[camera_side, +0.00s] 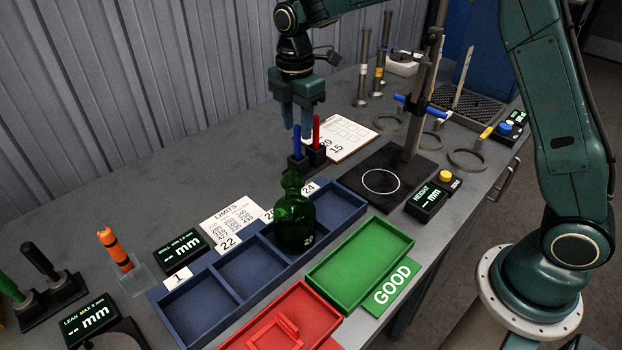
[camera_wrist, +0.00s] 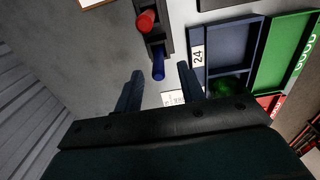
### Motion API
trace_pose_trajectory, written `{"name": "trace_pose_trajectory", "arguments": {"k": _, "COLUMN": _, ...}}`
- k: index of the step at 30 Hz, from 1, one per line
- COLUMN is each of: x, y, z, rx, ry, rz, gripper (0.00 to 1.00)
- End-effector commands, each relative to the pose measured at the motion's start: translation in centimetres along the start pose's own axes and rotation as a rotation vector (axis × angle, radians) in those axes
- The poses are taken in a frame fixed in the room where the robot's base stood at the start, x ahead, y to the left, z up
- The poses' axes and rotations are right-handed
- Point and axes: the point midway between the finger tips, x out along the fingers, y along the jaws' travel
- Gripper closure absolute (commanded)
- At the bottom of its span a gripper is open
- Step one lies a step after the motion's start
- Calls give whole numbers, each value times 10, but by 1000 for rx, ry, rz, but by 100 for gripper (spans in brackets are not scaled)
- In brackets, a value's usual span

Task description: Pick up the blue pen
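The blue pen (camera_side: 297,142) stands upright in a dark holder block, beside the red pen (camera_side: 316,131). My gripper (camera_side: 297,130) is open, pointing down, with its fingertips close around the upper part of the blue pen in the side view. In the wrist view the blue pen (camera_wrist: 158,66) shows between and slightly beyond the two open fingertips (camera_wrist: 161,72). The red pen (camera_wrist: 146,21) lies outside them. I cannot tell whether a finger touches the blue pen. The pen's lower end is hidden in the holder (camera_side: 299,164).
A green bottle (camera_side: 295,225) stands in the blue divided tray (camera_side: 345,203) in front of the holder. A clipboard (camera_side: 350,138) lies behind the pens. A height stand (camera_side: 418,120) is to the right.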

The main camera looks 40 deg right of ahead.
Motion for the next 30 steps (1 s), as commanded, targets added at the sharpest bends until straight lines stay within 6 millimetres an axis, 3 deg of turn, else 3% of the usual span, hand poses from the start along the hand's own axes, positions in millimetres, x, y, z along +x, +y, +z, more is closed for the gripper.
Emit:
{"name": "trace_pose_trajectory", "arguments": {"k": 10, "x": 38, "y": 1, "z": 1, "rx": 0, "ry": 0, "rz": -3, "gripper": 61}}
{"name": "trace_pose_trajectory", "arguments": {"k": 27, "x": 41, "y": 2, "z": 1, "rx": 0, "ry": 0, "rz": -1, "gripper": 61}}
{"name": "trace_pose_trajectory", "arguments": {"k": 30, "x": 41, "y": 2, "z": 1, "rx": 0, "ry": 0, "rz": -1, "gripper": 78}}
